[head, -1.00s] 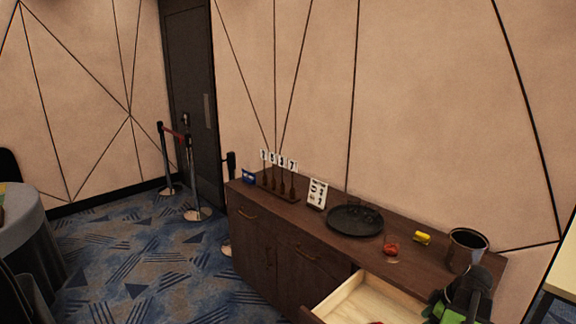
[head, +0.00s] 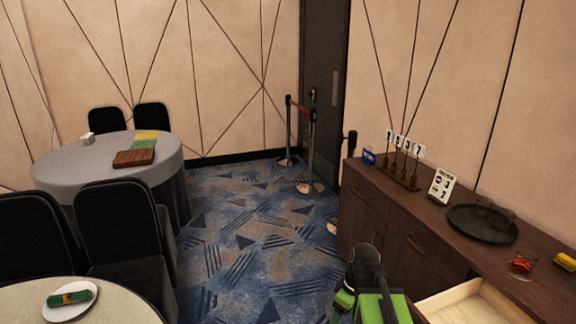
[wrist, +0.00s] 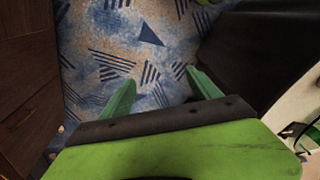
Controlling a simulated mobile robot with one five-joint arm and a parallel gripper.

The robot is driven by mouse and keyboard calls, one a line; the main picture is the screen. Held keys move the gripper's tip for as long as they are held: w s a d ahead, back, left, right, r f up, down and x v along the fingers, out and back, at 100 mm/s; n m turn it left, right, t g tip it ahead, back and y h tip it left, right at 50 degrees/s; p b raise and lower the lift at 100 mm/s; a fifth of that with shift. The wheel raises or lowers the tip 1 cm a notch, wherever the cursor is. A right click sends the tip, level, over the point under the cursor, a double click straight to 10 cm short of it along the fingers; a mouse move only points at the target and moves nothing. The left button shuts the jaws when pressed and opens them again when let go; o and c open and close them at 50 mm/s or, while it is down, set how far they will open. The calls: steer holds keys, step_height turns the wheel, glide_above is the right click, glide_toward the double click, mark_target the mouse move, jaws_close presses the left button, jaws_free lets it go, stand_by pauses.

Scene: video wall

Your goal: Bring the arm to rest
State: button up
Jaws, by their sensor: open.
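My arm shows at the bottom of the head view, in front of the sideboard's open drawer, with green and black parts; its fingertips are hard to make out there. In the wrist view my gripper (wrist: 160,90) has its two green fingers spread wide apart. Nothing is between them; only blue patterned carpet (wrist: 140,65) shows beyond. The brown sideboard (head: 376,204) stands just to the right of my arm in the head view.
The open drawer (head: 465,297) juts out at lower right. On the sideboard are a black round tray (head: 482,222), number cards (head: 405,146) and a red item (head: 522,263). Round tables (head: 60,172) and black chairs (head: 118,220) stand left. Carpet (head: 250,230) between is open.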

steer(key=m, duration=0.3)
steer(key=s+m+h, duration=0.1)
steer(key=m, duration=0.2)
steer(key=s+m, duration=0.1)
steer(key=m, duration=0.2)
steer(key=shift+a+f+m+h, duration=0.35)
steer(key=shift+m+h, duration=0.05)
steer(key=shift+c, duration=0.4)
